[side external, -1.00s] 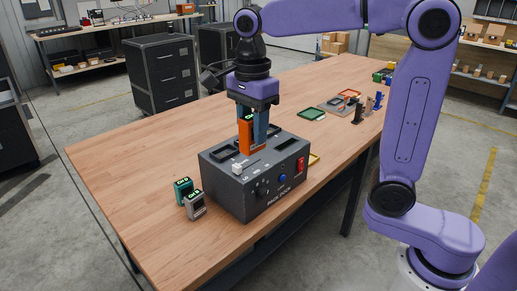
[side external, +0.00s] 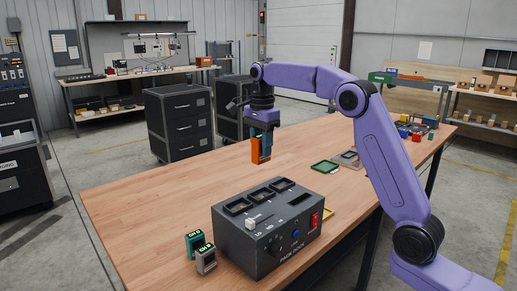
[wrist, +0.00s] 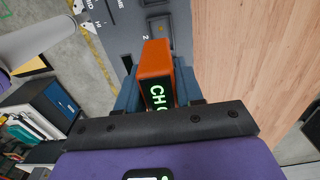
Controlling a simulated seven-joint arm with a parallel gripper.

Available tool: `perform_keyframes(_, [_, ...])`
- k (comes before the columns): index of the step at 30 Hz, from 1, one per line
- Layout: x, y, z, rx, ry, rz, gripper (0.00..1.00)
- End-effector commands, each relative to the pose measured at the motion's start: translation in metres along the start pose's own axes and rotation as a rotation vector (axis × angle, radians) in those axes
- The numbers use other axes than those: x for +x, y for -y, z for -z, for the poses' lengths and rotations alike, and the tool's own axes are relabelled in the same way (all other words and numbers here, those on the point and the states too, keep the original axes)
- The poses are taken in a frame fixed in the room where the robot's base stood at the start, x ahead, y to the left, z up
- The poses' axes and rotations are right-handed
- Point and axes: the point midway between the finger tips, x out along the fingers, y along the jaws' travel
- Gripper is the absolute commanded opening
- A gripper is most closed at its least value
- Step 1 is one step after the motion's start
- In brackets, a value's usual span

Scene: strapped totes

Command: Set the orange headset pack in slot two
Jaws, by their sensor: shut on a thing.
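The orange headset pack (side external: 261,150) is held upright in the air above the far side of the dark grey dock (side external: 240,243). My gripper (side external: 263,140) is shut on it, with a blue finger showing beside it. In the wrist view the pack (wrist: 155,62) sits between the jaws (wrist: 153,95), its dark face showing green letters that begin "CH". The dock's top has several dark recesses, which look empty. In the wrist view a recess (wrist: 158,33) beside a printed "2" lies just beyond the pack; the pack is clear of the dock in the side view.
A teal pack (side external: 194,243) and a grey pack (side external: 206,260) stand left of the dock. A white slider (side external: 258,221) and a red switch (side external: 315,220) are on the dock. A green tray (side external: 325,167) lies behind it. The table's left side is clear.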

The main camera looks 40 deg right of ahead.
Motion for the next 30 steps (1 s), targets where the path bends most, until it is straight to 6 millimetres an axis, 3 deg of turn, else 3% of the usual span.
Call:
perform_keyframes(2, [0.003, 0.004, 0.007, 0.0, 0.0, -0.001, 0.0])
perform_keyframes(15, [0.047, 0.003, 0.005, 0.0, 0.0, -0.001, 0.0])
perform_keyframes(30, [0.079, 0.002, 0.005, 0.0, 0.0, -0.001, 0.0])
